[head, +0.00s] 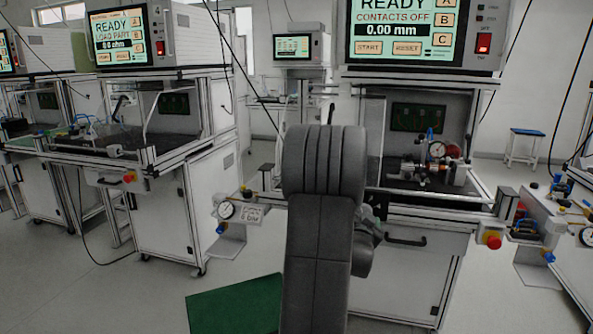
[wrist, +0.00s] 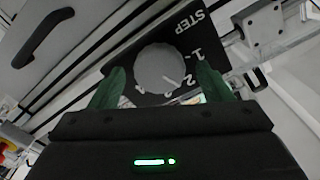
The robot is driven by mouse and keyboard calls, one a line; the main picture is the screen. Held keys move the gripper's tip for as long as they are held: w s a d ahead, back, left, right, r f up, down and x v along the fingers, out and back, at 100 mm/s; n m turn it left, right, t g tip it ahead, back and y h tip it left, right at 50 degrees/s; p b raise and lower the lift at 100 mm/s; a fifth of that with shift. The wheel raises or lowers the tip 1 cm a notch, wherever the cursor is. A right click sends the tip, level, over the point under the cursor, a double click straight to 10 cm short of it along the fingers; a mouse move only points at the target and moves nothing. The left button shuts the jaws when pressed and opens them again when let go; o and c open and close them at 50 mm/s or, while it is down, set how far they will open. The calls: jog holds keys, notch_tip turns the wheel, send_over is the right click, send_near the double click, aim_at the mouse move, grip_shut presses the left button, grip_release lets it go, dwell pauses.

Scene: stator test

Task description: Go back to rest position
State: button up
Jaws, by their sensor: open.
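My gripper (wrist: 158,88) shows in the wrist view with two green fingers spread apart. Its jaws are open, and nothing is seen held between them. Beyond the fingertips is a round grey knob (wrist: 160,68) on a black panel (wrist: 190,40) marked STEP with numbers. The knob appears between the fingers; I cannot tell whether they touch it.
A test station (head: 415,240) with a screen reading CONTACTS OFF (head: 405,30) stands behind my arm. Another station (head: 160,205) is at left. A green mat (head: 235,305) lies on the floor. A gauge (head: 226,210) and red button (head: 493,241) stick out in front.

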jog(key=shift+m+p, duration=0.85)
jog(key=shift+m, duration=0.25)
jog(key=shift+s, duration=0.1)
